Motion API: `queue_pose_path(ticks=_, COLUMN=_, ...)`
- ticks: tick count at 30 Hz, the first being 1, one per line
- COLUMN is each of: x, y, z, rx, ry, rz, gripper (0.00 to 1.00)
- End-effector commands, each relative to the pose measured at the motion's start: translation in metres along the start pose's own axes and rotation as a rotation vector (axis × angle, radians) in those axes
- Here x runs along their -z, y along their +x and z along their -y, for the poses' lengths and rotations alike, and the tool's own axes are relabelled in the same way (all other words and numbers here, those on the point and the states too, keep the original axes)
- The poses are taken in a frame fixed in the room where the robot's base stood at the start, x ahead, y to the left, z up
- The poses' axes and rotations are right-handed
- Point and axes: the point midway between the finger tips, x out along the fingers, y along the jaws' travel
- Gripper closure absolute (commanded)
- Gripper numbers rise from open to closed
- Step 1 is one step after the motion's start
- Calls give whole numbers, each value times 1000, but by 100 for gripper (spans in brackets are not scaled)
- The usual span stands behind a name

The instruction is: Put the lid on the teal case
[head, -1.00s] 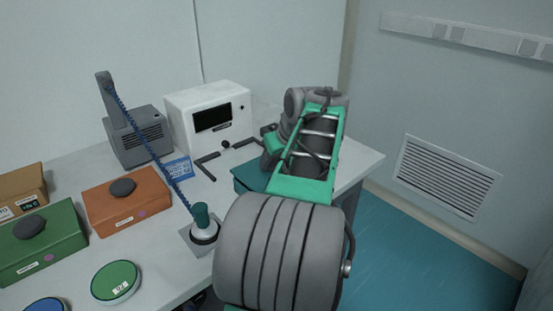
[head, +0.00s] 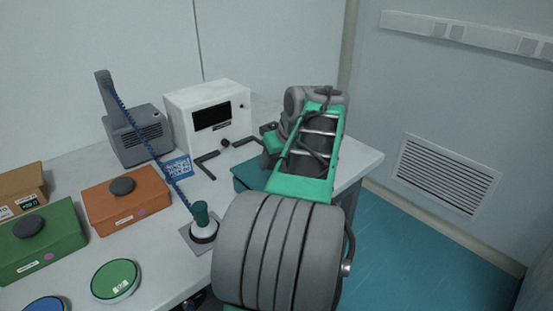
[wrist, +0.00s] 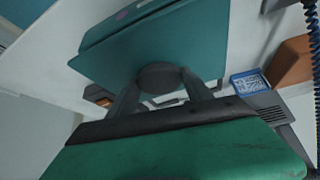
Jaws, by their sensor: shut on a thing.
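The teal case (head: 243,181) stands on the table near its right end, largely hidden behind my arm in the head view. In the wrist view its side wall (wrist: 115,24), with a pink mark, shows at the top. The teal lid (wrist: 200,45) lies at the case's top, roughly in line with it. I cannot tell whether it is fully seated or slightly above. My gripper (wrist: 160,82) is shut on the lid's dark round knob (wrist: 160,74). In the head view my arm hides the gripper and the knob.
An orange case (head: 127,202) and a green case (head: 45,248), both with knobbed lids, stand at left. A white instrument (head: 209,118), a grey device (head: 137,137) and a blue label card (head: 178,168) are behind. A teal-handled tool (head: 202,222) stands nearby.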

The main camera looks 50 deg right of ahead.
Motion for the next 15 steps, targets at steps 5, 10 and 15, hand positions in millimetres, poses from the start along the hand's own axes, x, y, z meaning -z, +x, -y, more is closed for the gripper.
queue_pose_path(ticks=5, x=-1, y=2, z=0, rx=0, ry=0, rz=-1, gripper=91)
queue_pose_path(ticks=10, x=-3, y=6, z=0, rx=0, ry=0, rz=-1, gripper=91)
queue_pose_path(ticks=15, x=-5, y=9, z=0, rx=0, ry=-1, rz=-1, gripper=91)
